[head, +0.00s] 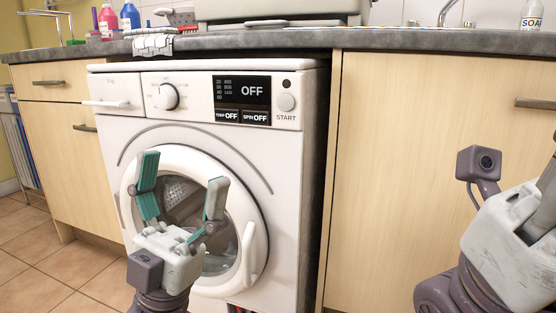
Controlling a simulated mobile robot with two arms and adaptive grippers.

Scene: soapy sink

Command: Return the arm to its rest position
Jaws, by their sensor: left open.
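My left gripper (181,190) is open and empty in the lower left of the head view. Its two green-padded fingers point upward, in front of the round door (256,214) of a white washing machine (300,160). I cannot tell whether the fingers touch the door. My right arm (510,250) comes in at the lower right, with a small camera block on it. The fingers of the right gripper are outside the picture.
The washer stands under a grey worktop (400,41), between wooden cupboards (420,170). Its display reads OFF. A cloth (153,42) hangs over the worktop's edge. Pink (108,18) and blue (130,16) bottles and a soap bottle (532,15) stand on top. Tiled floor (60,270) is clear at left.

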